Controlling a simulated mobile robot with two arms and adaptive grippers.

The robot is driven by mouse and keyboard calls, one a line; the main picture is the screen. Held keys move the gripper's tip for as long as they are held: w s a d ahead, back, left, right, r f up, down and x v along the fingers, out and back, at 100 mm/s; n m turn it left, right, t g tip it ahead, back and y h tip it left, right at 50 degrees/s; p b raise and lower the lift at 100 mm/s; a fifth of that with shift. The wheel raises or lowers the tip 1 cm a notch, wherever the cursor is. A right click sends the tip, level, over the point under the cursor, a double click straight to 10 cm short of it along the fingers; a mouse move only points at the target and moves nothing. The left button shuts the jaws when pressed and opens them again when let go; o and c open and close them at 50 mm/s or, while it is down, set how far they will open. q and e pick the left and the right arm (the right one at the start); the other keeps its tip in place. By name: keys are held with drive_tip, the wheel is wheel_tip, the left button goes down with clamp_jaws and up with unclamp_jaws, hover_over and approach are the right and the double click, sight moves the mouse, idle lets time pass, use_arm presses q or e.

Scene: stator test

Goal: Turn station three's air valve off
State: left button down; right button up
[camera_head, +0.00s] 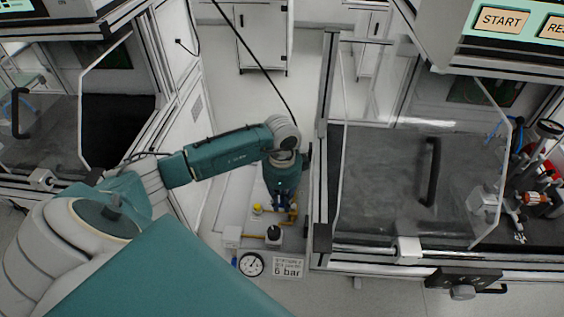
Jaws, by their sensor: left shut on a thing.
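My left gripper (280,200) reaches down from the teal arm into the gap between two machine cabinets. It is shut at the air valve, and its own body hides most of the handle. Brass-coloured pipework of the air valve (291,216) shows just right of and below the fingers. A yellow part (257,209) sits left of the fingertips. A black round knob (274,234) is below them. The handle's exact angle cannot be made out. A round white pressure gauge (251,264) and a sign reading "6 bar" (288,267) are in front. My right gripper is not in view.
A cabinet with a clear door and black handle (431,172) stands close on the right. Another cabinet (112,125) stands on the left. A black cable (254,62) hangs above the gap. Pale floor (240,95) lies open behind the arm.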

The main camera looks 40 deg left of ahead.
sight(282, 206)
use_arm(q)
drive_tip(key=shift+r, duration=0.1)
idle(0.4)
drive_tip(key=c, duration=1.6)
unclamp_jaws()
drive_tip(key=shift+c, duration=0.2)
wheel_tip(282, 206, up, 12)
